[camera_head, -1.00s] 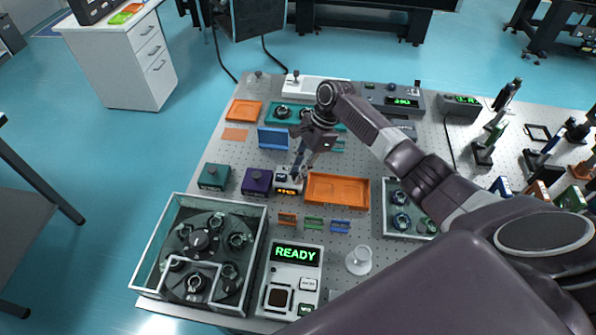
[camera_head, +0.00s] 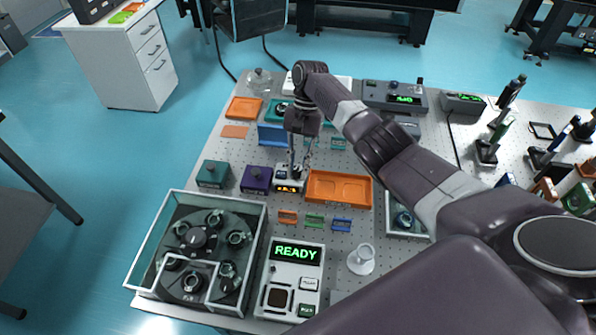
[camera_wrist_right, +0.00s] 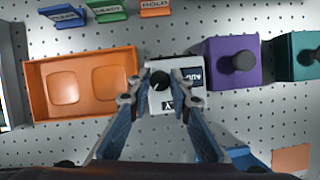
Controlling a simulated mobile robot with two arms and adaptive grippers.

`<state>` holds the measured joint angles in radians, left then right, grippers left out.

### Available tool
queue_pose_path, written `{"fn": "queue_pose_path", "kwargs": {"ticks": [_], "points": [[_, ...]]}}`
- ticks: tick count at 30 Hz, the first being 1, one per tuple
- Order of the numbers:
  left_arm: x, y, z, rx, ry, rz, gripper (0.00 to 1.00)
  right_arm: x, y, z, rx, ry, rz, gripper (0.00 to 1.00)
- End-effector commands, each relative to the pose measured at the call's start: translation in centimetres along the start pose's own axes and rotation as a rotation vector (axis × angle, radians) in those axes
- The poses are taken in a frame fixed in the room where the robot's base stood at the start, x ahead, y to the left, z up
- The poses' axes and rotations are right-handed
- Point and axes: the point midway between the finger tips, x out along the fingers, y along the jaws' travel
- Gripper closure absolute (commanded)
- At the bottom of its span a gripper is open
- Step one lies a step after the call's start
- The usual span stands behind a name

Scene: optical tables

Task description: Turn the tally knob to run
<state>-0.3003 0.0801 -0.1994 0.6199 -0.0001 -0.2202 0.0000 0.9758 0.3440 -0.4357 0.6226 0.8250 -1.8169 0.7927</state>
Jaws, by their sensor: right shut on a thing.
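The tally box (camera_head: 288,187) is a small white unit with an amber display, standing left of the orange tray; the display is too small to read. It also shows in the right wrist view (camera_wrist_right: 163,105), with printed labels, one partly hidden. Its black tally knob (camera_wrist_right: 160,82) sits on the top face between my blue fingers. My right gripper (camera_head: 297,170) points down over the box and is shut on the knob; the wrist view shows its fingertips (camera_wrist_right: 159,84) on either side. My left gripper is in neither view.
The orange tray (camera_head: 339,202) is close on the right, the purple box (camera_head: 256,180) and teal box (camera_head: 212,174) on the left. Small coloured label holders (camera_head: 314,220) stand in front. A blue holder (camera_head: 271,136) stands behind.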

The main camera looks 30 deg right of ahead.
Motion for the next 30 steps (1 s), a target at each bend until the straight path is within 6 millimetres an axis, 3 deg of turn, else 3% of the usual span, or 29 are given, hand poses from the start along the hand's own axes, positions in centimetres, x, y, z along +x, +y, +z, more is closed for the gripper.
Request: {"fn": "queue_pose_path", "kwargs": {"ticks": [12,30], "points": [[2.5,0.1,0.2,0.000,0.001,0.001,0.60,0.1,-0.3,0.0,-0.363,0.002,0.149,1.00],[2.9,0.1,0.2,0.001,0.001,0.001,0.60,0.0,-0.4,0.1,-0.679,0.004,0.281,1.00]]}}
